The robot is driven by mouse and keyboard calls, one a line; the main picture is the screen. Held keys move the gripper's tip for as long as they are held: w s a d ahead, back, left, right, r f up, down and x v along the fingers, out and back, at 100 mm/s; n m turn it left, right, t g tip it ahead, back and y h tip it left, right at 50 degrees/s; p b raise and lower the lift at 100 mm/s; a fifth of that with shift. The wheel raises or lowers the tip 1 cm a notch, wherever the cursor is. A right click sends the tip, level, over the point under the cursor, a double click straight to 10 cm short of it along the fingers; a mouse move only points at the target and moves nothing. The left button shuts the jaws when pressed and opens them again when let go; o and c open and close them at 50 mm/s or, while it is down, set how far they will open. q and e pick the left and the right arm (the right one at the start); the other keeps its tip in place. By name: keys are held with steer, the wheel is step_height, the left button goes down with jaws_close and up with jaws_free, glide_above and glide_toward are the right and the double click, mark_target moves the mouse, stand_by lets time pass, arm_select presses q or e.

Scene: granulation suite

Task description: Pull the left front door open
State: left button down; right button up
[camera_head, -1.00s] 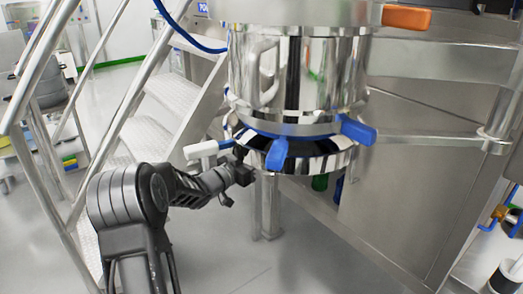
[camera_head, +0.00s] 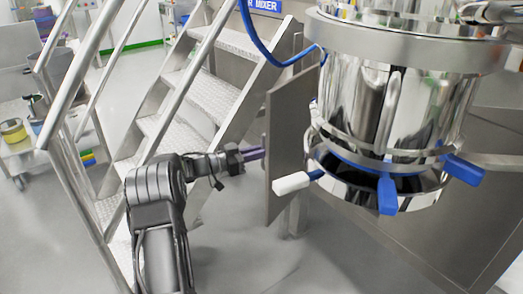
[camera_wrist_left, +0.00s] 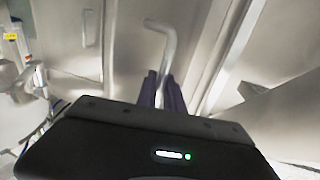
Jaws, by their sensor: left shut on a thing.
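The left front door (camera_head: 285,150) is a grey metal panel. In the head view it stands swung out from the cabinet, left of the steel vessel. My left gripper (camera_head: 256,153) reaches its left face from the left. In the wrist view the two dark purple fingers of my left gripper (camera_wrist_left: 163,88) are shut on a bent metal bar handle (camera_wrist_left: 160,27), whose upper part shows above them. The handle is hidden in the head view. My right gripper is in neither view.
A shiny steel vessel (camera_head: 350,105) with blue clamps and a white-gripped lever (camera_head: 291,183) stands right of the door. Metal stairs (camera_head: 185,125) with rails rise behind my left arm. A trolley (camera_head: 35,155) stands far left. Grey floor in front is clear.

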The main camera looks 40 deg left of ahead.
arm_select(q)
steer(key=shift+w+d, duration=0.1)
steer(key=c, duration=1.5)
jaws_free()
steer(key=shift+v, duration=3.9)
